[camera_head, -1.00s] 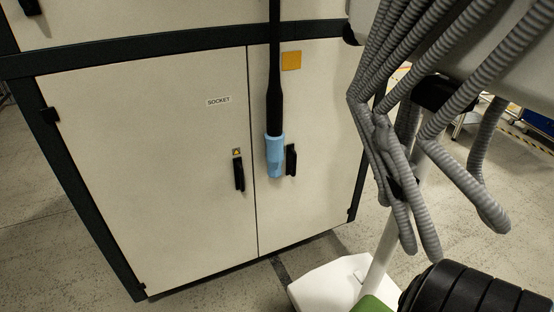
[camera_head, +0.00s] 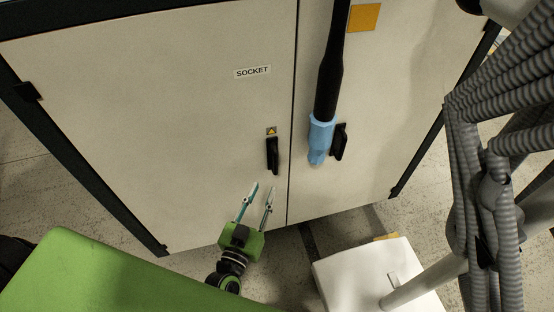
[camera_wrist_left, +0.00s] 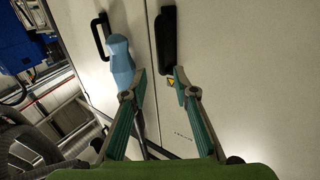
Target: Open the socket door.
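The socket door (camera_head: 190,130) is the left, cream cabinet door, labelled SOCKET, and it is shut. Its black handle (camera_head: 272,156) sits upright near the door's right edge, under a small yellow warning sticker. My left gripper (camera_head: 262,190) is open and empty, just below the handle in the head view, fingers pointing up at it. In the left wrist view the handle (camera_wrist_left: 166,40) lies ahead of and slightly above the gap between the green-padded fingertips (camera_wrist_left: 159,80). No touch on the handle shows. My right gripper is not in view.
A black hanging pole with a light blue end (camera_head: 320,138) hangs in front of the right door (camera_head: 400,110), beside that door's black handle (camera_head: 339,142). Ribbed grey hoses (camera_head: 490,180) stand at the right. A white base (camera_head: 372,280) is on the floor below.

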